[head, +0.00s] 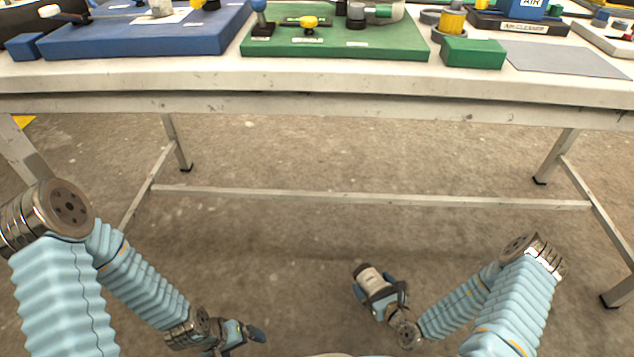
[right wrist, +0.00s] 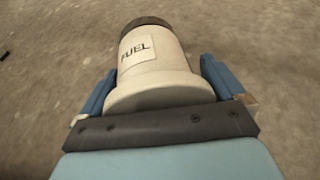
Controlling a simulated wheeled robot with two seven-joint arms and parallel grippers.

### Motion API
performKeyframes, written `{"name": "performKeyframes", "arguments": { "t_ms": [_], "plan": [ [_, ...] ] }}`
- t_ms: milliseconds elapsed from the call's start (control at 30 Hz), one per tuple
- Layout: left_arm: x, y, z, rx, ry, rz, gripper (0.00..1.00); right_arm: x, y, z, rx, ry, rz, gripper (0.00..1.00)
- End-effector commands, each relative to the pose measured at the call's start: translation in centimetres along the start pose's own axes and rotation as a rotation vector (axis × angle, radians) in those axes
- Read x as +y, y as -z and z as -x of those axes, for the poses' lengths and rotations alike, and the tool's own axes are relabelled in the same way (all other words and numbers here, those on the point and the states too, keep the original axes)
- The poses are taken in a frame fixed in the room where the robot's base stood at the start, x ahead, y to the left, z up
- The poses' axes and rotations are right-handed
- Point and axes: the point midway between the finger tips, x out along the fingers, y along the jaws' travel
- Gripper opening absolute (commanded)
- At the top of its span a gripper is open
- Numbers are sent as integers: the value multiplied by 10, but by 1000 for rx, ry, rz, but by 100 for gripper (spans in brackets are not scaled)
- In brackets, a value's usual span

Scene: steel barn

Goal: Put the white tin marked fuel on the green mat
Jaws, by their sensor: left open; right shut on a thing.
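The white tin marked FUEL (right wrist: 150,55) has a dark top and sits between the fingers of my right gripper (right wrist: 155,85) in the right wrist view. In the head view the tin (head: 369,277) shows at the tip of my right gripper (head: 372,290), in front of the table and below its top, over the floor. My right gripper is shut on it. My left gripper (head: 258,336) is open and empty at the bottom of the head view, also below the table top. No plain green mat is clear; a thick green board (head: 385,47) lies on the table.
The white table (head: 300,82) spans the top of the head view. A blue board (head: 140,40), a green block (head: 473,53), a grey mat (head: 565,59) and an air cleaner box (head: 520,25) stand on it. Small parts sit on the green board. The floor below is clear.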

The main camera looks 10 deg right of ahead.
Motion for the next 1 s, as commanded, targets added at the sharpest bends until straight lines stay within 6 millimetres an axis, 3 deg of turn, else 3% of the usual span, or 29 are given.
{"name": "performKeyframes", "arguments": {
  "t_ms": [167,267,500,600,700,833,1000],
  "plan": [
    [4,0,10,-1,-1,-1,99,-4,-37,1,-10,-35,18,43],
    [9,-1,20,-2,-2,-3,99,-6,-78,3,-15,-76,35,43],
    [23,-2,48,-7,-6,-9,99,7,-209,21,-17,-195,84,43],
    [28,-3,58,-8,-8,-11,99,17,-256,33,-13,-231,99,43],
    [31,-4,64,-10,-9,-13,99,26,-289,44,-8,-255,109,43],
    [34,-4,68,-11,-10,-14,99,34,-312,53,-5,-271,116,43],
    [34,-5,68,-11,-10,-15,99,37,-318,56,-1,-277,116,43]
  ]
}}
